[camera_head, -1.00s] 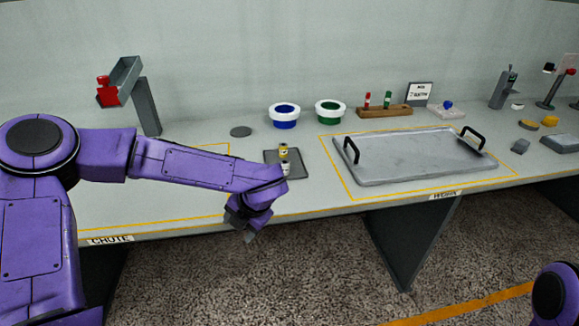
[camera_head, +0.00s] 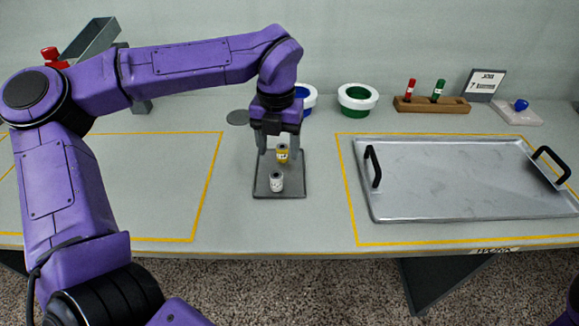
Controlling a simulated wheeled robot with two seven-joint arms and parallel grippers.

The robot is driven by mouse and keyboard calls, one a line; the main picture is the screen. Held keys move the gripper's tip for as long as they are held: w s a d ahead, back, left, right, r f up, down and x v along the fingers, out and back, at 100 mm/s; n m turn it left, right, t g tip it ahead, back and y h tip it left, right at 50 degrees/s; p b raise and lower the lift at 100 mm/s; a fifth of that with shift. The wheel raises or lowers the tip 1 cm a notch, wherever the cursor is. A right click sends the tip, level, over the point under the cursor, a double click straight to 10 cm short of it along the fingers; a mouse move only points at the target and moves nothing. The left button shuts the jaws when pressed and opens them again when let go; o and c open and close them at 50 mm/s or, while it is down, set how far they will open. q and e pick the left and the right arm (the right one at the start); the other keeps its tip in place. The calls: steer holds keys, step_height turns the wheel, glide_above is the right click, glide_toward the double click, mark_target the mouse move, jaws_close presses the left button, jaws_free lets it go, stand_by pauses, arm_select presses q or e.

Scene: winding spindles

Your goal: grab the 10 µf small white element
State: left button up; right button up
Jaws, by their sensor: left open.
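A small white cylinder element (camera_head: 276,181) with a dark label stands on a dark grey square pad (camera_head: 265,191); its marking is too small to read. A yellow-banded element (camera_head: 282,153) stands just behind it on the same pad. My left gripper (camera_head: 279,150) points down over the rear of the pad. Its two fingers are apart, open, one on each side of the yellow-banded element. I cannot tell whether they touch it. The white element is in front of the fingers, clear of them. My right gripper is not in view.
A large metal tray (camera_head: 450,212) with black handles lies to the right inside a yellow outline. A green-ringed bowl (camera_head: 358,98), a blue one (camera_head: 307,96) partly hidden by my arm, and a wooden rack (camera_head: 432,104) with red and green pieces stand behind. The outlined area at left is clear.

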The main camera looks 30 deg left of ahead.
mark_target(276, 175)
arm_select(q)
steer(key=f, duration=0.6)
steer(key=s+f, duration=0.1)
steer(key=f, duration=0.2)
steer(key=shift+a+f, duration=0.2)
steer(key=shift+f, duration=0.2)
steer(key=c, duration=1.1)
